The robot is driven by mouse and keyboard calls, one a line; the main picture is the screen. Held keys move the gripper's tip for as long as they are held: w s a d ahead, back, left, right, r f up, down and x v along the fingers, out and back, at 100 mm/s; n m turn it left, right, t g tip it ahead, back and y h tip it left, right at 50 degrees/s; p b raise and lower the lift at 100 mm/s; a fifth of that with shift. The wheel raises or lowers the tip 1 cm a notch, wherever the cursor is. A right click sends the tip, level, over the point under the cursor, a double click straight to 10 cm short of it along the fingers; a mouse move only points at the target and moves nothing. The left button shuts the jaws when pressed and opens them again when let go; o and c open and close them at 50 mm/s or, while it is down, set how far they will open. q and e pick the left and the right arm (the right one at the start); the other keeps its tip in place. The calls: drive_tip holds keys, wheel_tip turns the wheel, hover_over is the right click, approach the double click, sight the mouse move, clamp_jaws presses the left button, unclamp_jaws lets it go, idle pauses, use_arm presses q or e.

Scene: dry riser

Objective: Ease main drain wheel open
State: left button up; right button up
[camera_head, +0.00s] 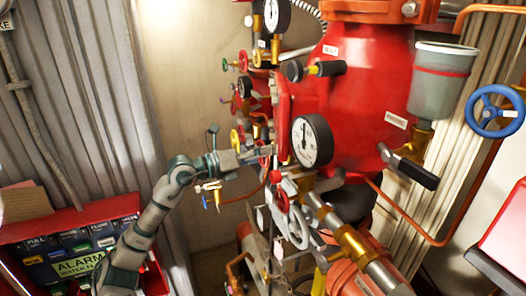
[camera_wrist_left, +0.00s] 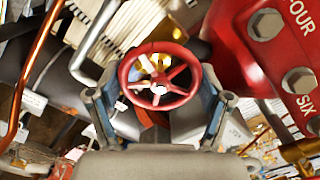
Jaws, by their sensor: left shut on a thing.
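A red spoked handwheel (camera_wrist_left: 158,102) is in the middle of the left wrist view, between the two fingers of my left gripper (camera_wrist_left: 160,97). The fingers are on opposite sides of its rim, and the gripper is shut on it. In the head view my left gripper (camera_head: 264,156) reaches in from the left to the valve cluster, left of the large pressure gauge (camera_head: 311,141). The held wheel is hard to make out there. Whether it is the main drain wheel I cannot tell, as no label on it is readable. My right gripper is not in view.
A large red valve body (camera_head: 365,100) fills the upper right. A grey wheel (camera_head: 299,229) is below my gripper and a blue wheel (camera_head: 495,110) is at far right. A red alarm box (camera_head: 100,212) stands at lower left. Pipes and small valves crowd the gripper.

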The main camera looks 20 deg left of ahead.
use_arm(q)
drive_tip(key=n+p, duration=0.1)
drive_tip(key=n, duration=0.3)
drive_tip(key=shift+f+p, duration=0.3)
drive_tip(key=shift+p, duration=0.1)
drive_tip(key=shift+d+n+p, duration=0.1)
drive_tip(key=shift+n+p, duration=0.3)
drive_tip(key=shift+n, duration=1.3)
drive_tip(key=shift+f, duration=0.1)
drive_tip(key=o, duration=1.1)
drive_tip(key=shift+w, duration=0.1)
drive_tip(key=shift+a+r, duration=0.2)
drive_tip(key=shift+a, duration=0.05)
